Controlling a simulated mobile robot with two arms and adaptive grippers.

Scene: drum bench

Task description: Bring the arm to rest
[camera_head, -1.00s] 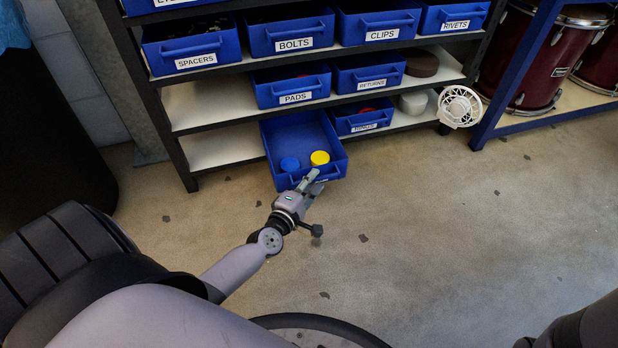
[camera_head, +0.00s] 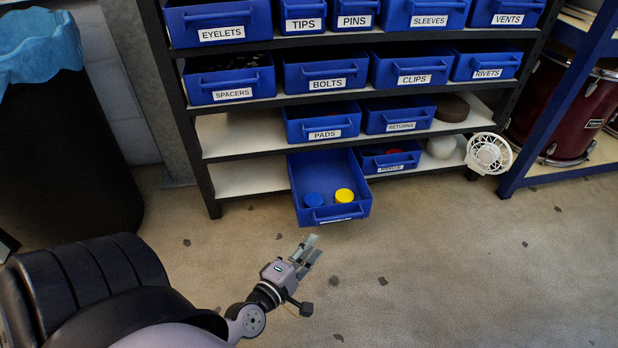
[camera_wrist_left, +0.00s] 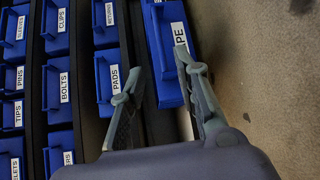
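My left gripper (camera_head: 309,250) is in front of and below the pulled-out blue bin (camera_head: 333,213), apart from it, over the floor. Its two fingers are spread with nothing between them; the left wrist view also shows the open fingers (camera_wrist_left: 155,78). The pulled-out bin is on the lowest shelf and sticks out toward me. It holds a blue round lid or puck (camera_head: 314,200) and a yellow one (camera_head: 344,195), side by side near its front. My right gripper is in neither view.
A dark shelf rack (camera_head: 262,178) holds several labelled blue bins, such as PADS (camera_head: 322,123) and RETURNS (camera_head: 398,117). A white fan (camera_head: 489,154) is at its right end. A black waste bin (camera_head: 60,150) stands at the left. The floor (camera_head: 470,270) at the right is clear.

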